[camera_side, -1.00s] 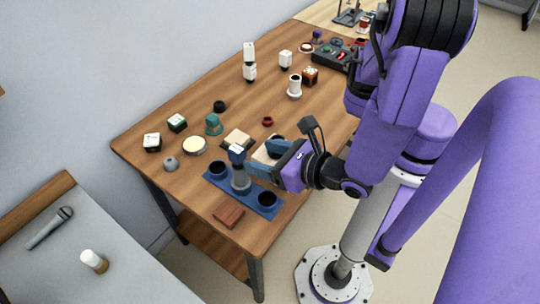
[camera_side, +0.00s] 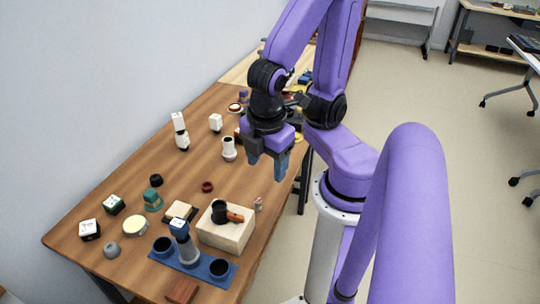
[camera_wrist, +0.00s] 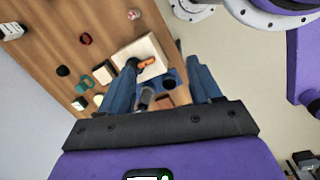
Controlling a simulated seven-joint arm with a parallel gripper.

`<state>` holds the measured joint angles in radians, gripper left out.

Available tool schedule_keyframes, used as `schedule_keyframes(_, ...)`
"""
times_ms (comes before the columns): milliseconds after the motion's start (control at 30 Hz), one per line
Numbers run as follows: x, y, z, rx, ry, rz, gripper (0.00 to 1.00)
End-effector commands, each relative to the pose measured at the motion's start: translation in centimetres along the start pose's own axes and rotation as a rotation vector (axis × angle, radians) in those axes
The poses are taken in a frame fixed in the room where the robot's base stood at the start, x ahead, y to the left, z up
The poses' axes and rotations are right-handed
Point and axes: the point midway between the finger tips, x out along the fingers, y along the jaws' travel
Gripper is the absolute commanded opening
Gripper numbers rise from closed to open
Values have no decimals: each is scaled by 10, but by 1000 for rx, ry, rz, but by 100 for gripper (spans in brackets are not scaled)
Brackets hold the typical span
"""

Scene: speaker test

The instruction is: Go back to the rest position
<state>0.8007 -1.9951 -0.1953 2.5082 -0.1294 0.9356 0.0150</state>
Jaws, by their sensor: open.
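My gripper (camera_side: 268,168) is open and empty, pointing down above the right side of the wooden table (camera_side: 215,110). Its two blue fingers stand apart in the wrist view (camera_wrist: 163,82), with nothing between their tips. The grey piece with a blue top (camera_side: 183,247) stands upright on the blue mat (camera_side: 205,272), between two dark cups (camera_side: 162,246) (camera_side: 220,268). It is well apart from my gripper.
A small red ring (camera_side: 207,187), a white cup (camera_side: 229,148) and stacked white blocks (camera_side: 180,132) stand farther back. Open floor lies right of the table.

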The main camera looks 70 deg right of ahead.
Motion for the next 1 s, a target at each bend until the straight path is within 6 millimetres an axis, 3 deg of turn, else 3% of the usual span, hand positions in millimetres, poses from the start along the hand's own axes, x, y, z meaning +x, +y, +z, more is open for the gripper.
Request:
schedule_keyframes(233, -20, -8, 2, 164, 132, -103, 64)
schedule_keyframes(1000, -20, -8, 2, 166, 132, -105, 64)
